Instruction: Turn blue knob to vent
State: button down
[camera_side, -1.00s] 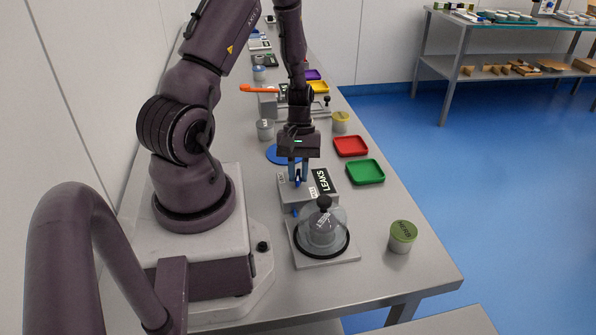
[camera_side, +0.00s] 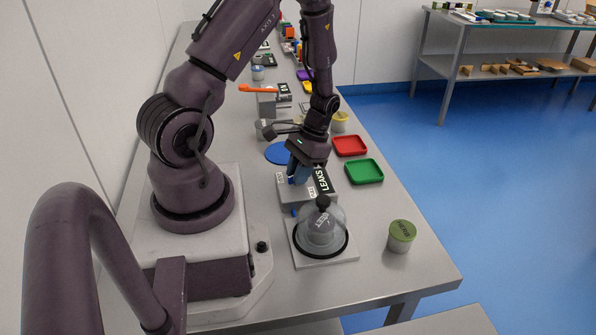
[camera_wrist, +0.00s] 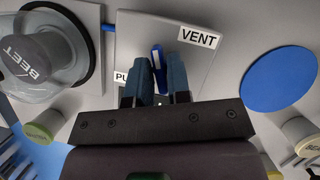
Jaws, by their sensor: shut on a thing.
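The blue knob (camera_wrist: 157,57) sits on top of a grey box (camera_wrist: 139,22) in the wrist view. Its bar stands between the two blue-grey fingers of my gripper (camera_wrist: 160,72), which is shut on it. The bar's far end leans slightly left, not straight at the VENT label (camera_wrist: 199,37) to its right. A second label starting "PU" (camera_wrist: 120,77) is partly hidden by the left finger. In the side view my gripper (camera_side: 297,180) points down at the box (camera_side: 291,197), with the knob hidden behind the fingers. A LEAKS label (camera_side: 322,180) is on the box.
A clear dome (camera_side: 338,222) over a BEET pot stands close in front of the box, joined by a short blue piece. A green-lidded pot (camera_side: 402,237), green tray (camera_side: 364,171), red tray (camera_side: 350,145) and blue disc (camera_side: 278,153) are nearby.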

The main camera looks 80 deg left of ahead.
jog(key=shift+m+y, duration=0.9)
jog(key=shift+m, duration=1.3)
jog(key=c, duration=1.1)
grip_release()
jog(key=v, duration=1.3)
jog(key=shift+w, duration=0.15)
jog(key=shift+d, duration=0.1)
